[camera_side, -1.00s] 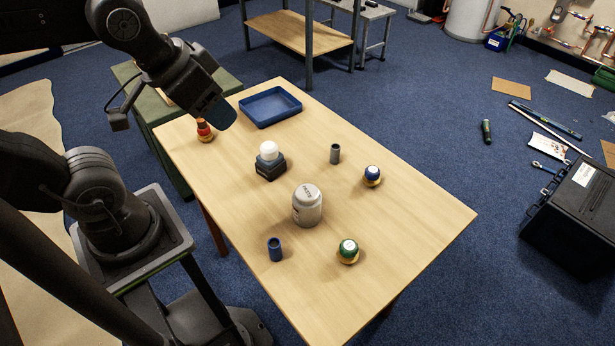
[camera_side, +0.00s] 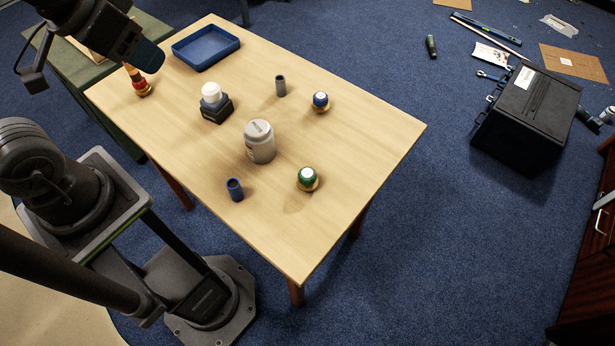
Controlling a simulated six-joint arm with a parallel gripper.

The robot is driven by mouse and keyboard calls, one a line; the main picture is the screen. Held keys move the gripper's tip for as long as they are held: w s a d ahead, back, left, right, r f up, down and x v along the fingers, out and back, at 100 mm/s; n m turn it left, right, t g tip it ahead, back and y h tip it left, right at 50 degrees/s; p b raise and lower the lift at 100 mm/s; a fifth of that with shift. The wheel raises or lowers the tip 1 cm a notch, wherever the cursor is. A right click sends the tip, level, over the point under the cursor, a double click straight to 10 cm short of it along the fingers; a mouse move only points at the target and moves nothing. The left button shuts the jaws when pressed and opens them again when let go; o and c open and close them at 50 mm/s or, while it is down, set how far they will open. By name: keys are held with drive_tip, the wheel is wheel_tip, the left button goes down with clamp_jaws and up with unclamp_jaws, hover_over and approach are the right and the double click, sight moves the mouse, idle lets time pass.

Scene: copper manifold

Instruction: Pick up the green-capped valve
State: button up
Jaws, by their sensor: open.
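The green-capped valve (camera_side: 308,179) stands upright on the wooden table (camera_side: 345,150), toward its right front part. It has a green cap with a white top and a brass-coloured base. My gripper (camera_side: 148,57) is over the far left of the table, near the red-capped valve (camera_side: 138,82) and well away from the green-capped one. My gripper is open, though its fingers are hard to make out from here. Nothing shows between them.
A blue-capped valve (camera_side: 320,102), grey cylinder (camera_side: 281,86), blue cylinder (camera_side: 235,190), grey jar (camera_side: 260,142) and white-topped dark block (camera_side: 216,104) stand on the table. An empty blue tray (camera_side: 206,47) lies at the back. Bare wood surrounds the green-capped valve.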

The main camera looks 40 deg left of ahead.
drive_tip(key=shift+o, duration=0.5)
drive_tip(key=shift+o, duration=1.2)
drive_tip(key=m+g, duration=0.6)
drive_tip(key=m, duration=1.4)
hover_over(307, 173)
wheel_tip(307, 173, down, 18)
drive_tip(key=shift+m, duration=0.3)
drive_tip(key=f, duration=0.8)
drive_tip(key=shift+a+f, duration=0.15)
drive_tip(key=shift+a, duration=0.05)
drive_tip(key=shift+d+f, duration=0.2)
drive_tip(key=shift+f, duration=2.75)
